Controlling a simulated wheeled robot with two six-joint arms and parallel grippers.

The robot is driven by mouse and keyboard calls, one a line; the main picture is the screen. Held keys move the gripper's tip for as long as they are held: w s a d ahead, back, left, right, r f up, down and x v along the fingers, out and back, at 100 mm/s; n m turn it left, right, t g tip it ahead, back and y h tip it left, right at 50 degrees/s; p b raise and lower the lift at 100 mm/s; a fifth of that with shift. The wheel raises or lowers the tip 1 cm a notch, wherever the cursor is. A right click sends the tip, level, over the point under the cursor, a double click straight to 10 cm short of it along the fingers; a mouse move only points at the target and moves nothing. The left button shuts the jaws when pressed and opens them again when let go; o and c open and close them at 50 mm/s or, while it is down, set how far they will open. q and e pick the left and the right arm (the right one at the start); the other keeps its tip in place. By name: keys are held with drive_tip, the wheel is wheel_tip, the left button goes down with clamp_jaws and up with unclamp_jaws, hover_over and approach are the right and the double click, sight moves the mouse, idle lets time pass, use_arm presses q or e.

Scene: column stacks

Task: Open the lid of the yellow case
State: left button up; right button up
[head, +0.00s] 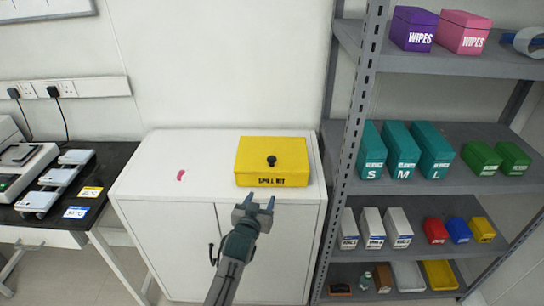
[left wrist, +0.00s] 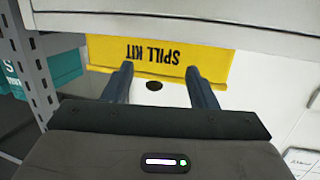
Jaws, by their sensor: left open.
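The yellow case (head: 253,160), marked SPILL KIT, sits on top of a white cabinet with its lid shut. A dark round knob (head: 271,161) stands on the lid. My left gripper (head: 260,200) is open and empty, in front of the case's lettered front, with its fingers pointing toward it. In the left wrist view the case's front (left wrist: 200,58) appears upside down beyond the two fingers (left wrist: 157,78), and the dark knob (left wrist: 154,86) shows between them. My right gripper is not in view.
A grey shelf rack (head: 355,120) with boxes and bins stands close on the right. A black bench (head: 95,165) with devices is on the left.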

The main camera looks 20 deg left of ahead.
use_arm(q)
drive_tip(key=t, duration=0.2)
approach(270, 162)
drive_tip(key=w, duration=0.5)
drive_tip(key=w+p, duration=0.1)
drive_tip(key=w, duration=0.4)
drive_tip(key=shift+w+a+r, duration=0.15)
drive_tip(key=shift+w+r, duration=0.1)
drive_tip(key=shift+w, duration=0.45)
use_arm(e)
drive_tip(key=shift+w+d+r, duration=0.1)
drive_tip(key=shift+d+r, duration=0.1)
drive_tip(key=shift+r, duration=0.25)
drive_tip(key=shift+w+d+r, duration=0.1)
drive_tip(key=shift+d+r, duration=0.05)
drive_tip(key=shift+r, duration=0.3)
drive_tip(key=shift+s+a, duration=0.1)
use_arm(q)
drive_tip(key=shift+c, duration=1.2)
clamp_jaws()
drive_tip(key=shift+r+p, duration=0.1)
drive_tip(key=shift+p, duration=0.2)
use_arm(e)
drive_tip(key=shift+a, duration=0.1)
